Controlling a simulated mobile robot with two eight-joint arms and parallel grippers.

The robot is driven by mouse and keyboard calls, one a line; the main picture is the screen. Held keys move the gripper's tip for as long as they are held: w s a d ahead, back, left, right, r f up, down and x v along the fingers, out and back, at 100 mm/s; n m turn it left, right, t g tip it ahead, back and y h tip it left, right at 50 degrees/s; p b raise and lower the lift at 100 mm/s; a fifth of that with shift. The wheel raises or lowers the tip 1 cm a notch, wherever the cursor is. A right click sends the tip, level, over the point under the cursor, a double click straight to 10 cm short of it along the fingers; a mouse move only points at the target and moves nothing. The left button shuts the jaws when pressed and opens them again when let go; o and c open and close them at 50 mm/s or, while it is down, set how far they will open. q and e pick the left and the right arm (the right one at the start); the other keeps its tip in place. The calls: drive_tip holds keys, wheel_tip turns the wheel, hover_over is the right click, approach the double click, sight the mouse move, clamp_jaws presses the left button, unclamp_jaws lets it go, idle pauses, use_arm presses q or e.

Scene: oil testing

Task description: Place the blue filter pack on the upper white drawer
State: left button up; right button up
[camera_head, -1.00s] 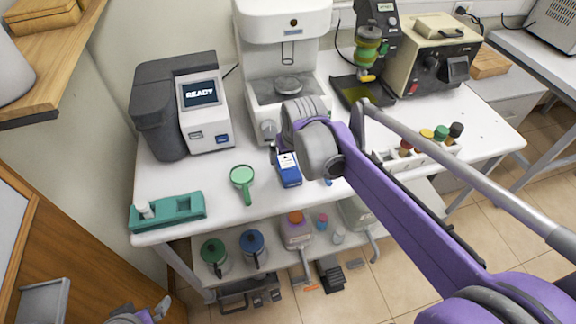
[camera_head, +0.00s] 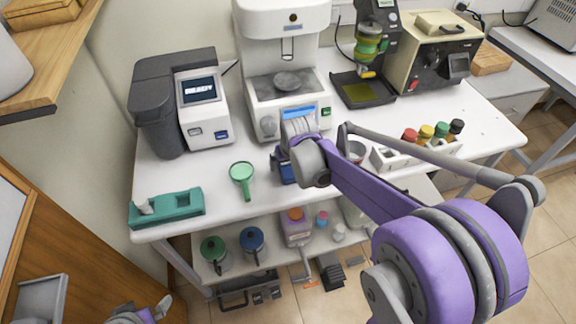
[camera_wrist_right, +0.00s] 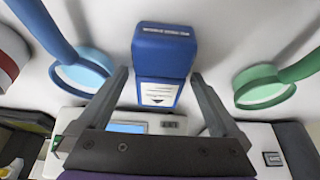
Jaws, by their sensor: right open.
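The blue filter pack (camera_head: 287,172), a blue box with a white label, lies on the white worktable in front of the white machine. In the head view my right wrist hides most of it. In the right wrist view the pack (camera_wrist_right: 162,52) shows between and beyond the open fingers of my right gripper (camera_wrist_right: 160,76), with a gap on each side. The right gripper (camera_head: 283,160) is over the pack in the head view. My left gripper (camera_head: 150,312) is at the bottom left edge, partly cut off. A pale drawer front (camera_head: 512,103) shows at the right.
A green-handled strainer (camera_head: 242,178) lies left of the pack. A teal holder (camera_head: 168,207) is at the front left corner. A white rack (camera_head: 395,160) with coloured-cap bottles stands to the right. The white machine (camera_head: 290,90) is behind. A lower shelf holds jugs.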

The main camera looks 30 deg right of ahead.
drive_tip(key=shift+f, duration=0.2)
drive_tip(key=shift+r, duration=0.1)
clamp_jaws()
idle(0.5)
